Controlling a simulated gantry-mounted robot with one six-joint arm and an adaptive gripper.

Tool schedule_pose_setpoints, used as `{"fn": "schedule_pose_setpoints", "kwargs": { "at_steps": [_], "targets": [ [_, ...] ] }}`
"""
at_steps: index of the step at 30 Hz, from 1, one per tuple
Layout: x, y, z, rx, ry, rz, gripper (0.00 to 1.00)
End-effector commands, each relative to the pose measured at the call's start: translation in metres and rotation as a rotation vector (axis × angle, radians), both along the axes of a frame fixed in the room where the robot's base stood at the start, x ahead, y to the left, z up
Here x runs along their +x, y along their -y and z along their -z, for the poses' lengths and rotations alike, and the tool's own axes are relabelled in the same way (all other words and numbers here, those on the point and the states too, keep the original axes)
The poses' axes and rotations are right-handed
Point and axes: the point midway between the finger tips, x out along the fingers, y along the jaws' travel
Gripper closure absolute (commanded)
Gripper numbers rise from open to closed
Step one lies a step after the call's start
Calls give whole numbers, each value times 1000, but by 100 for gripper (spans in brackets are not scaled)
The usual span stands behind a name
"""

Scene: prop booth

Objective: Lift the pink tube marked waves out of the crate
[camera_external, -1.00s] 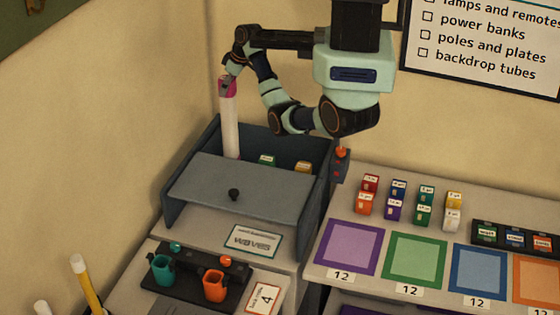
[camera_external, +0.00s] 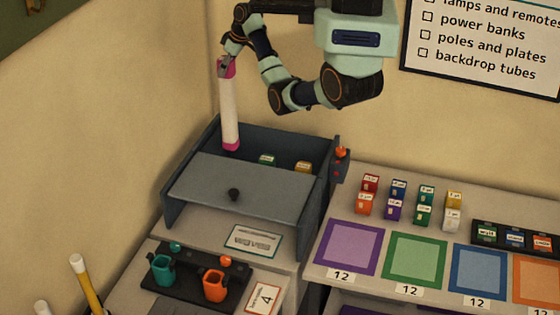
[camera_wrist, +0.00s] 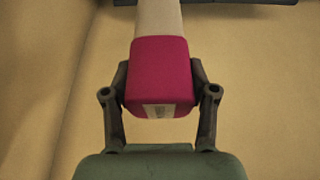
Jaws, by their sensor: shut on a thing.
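A white tube with pink ends (camera_external: 229,115) hangs nearly upright, slightly tilted, over the back left of the grey crate (camera_external: 180,200). Its lower pink end shows in the external view, at about the height of the crate's back wall. My gripper (camera_external: 225,68) is shut on the tube's upper pink end. In the wrist view my gripper (camera_wrist: 160,90) has one finger on each side of the pink end cap (camera_wrist: 158,75). A pale label shows on the cap, but its writing is too small to read. A card reading "waves" (camera_external: 253,241) lies in front of the crate.
A grey lid panel (camera_external: 245,180) with a dark knob covers the crate's front. Green (camera_external: 267,160) and yellow (camera_external: 303,167) things show inside. A post with an orange top (camera_external: 340,160) stands at the crate's right. Small coloured blocks (camera_external: 398,200) stand farther right.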

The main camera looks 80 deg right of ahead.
Motion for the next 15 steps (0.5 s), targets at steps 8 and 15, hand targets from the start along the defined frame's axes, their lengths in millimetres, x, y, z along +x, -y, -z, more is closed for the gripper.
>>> {"fn": "schedule_pose_setpoints", "kwargs": {
  "at_steps": [8, 15],
  "targets": [
    [0, 0, -39, -1, 1, 0, 100],
    [0, 0, -36, -1, 1, 0, 100]
  ]
}}
